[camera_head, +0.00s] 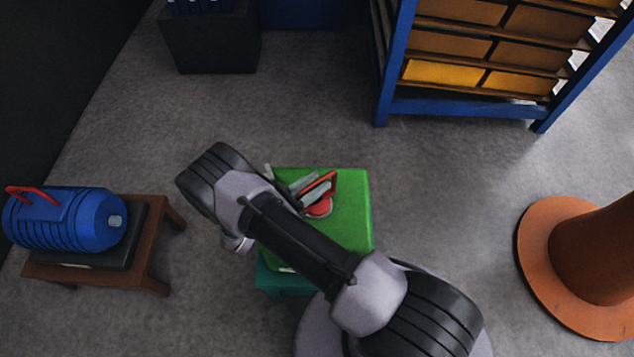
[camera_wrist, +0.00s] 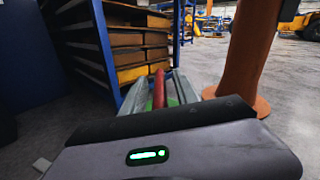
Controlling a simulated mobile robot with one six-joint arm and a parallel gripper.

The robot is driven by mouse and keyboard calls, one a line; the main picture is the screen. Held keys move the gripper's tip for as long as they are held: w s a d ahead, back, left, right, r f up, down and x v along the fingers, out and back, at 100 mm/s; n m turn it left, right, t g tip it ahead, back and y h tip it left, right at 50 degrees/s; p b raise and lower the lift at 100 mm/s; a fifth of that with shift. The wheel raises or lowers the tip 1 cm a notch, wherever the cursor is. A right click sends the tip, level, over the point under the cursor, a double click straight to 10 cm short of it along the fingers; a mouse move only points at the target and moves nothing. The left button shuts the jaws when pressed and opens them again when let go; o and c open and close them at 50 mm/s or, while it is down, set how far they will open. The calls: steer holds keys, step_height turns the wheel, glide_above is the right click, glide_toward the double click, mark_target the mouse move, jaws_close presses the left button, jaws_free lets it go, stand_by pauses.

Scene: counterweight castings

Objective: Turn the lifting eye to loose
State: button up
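The lifting eye (camera_head: 319,209) is red and stands on top of a green block-shaped casting (camera_head: 352,215). In the wrist view its red bar (camera_wrist: 158,88) rises between my two grey fingers. My gripper (camera_head: 311,187) is at the eye, with one finger on each side of it. In the wrist view the gripper (camera_wrist: 159,92) looks open, with a strip of green showing between the red bar and the right finger. My arm hides the left part of the casting and part of the eye. No marking for loose is visible.
The casting rests on a teal support (camera_head: 270,279). A blue ribbed motor (camera_head: 70,219) with a red handle sits on a brown table (camera_head: 150,262) at left. A blue rack (camera_head: 470,108) stands at the back, an orange round-based column (camera_head: 548,280) at right. Grey floor between is clear.

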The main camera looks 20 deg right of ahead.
steer(key=shift+d, duration=0.2)
jaws_close()
stand_by(1.3)
